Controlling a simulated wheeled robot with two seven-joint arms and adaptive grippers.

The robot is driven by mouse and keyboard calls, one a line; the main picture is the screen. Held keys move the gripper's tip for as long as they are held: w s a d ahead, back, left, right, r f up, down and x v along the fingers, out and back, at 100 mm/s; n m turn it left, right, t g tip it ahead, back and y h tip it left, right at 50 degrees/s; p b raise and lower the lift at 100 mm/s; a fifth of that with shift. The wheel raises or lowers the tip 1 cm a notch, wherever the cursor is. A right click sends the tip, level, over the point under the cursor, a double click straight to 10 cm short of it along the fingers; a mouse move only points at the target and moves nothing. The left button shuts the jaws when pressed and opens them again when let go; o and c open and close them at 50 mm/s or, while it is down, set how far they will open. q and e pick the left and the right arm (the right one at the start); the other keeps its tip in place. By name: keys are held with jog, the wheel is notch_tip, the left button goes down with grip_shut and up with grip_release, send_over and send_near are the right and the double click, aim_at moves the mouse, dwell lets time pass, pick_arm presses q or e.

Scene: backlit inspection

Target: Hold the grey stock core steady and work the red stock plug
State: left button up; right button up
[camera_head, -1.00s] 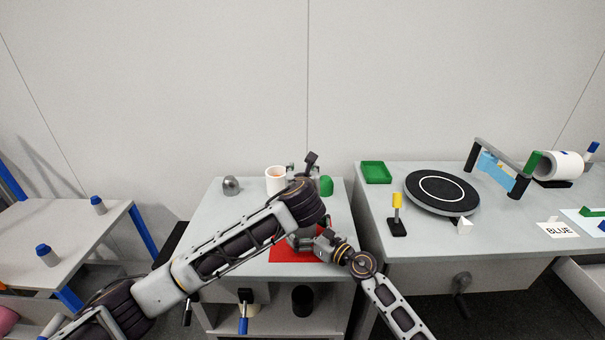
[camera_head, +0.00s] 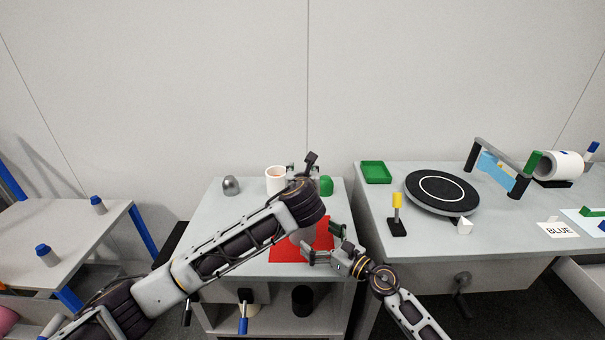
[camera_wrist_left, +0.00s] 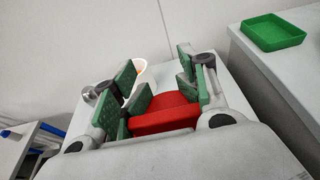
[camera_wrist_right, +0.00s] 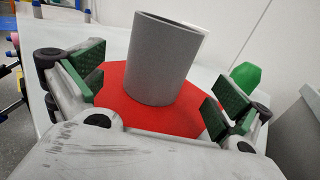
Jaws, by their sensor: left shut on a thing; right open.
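The grey stock core (camera_wrist_right: 163,58) is a grey cylinder standing upright on a red mat (camera_wrist_right: 115,80), seen in the right wrist view. In the head view my left arm mostly hides it. My right gripper (camera_head: 322,241) is open and empty, with its fingers on the near side of the core and apart from it. My left gripper (camera_head: 303,170) is farther back on the table, near the white cup. In the left wrist view it is shut on a red block, the red stock plug (camera_wrist_left: 165,115), between its green pads.
The right-hand table holds a green tray (camera_head: 376,172), a black turntable (camera_head: 441,193) and a yellow-topped peg (camera_head: 397,213).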

pick_arm(q)
jog(key=shift+c, duration=0.2)
pick_arm(e)
jog(key=shift+v, duration=2.85)
pick_arm(q)
jog(key=shift+s, duration=0.15)
pick_arm(e)
jog(key=shift+s, duration=0.2)
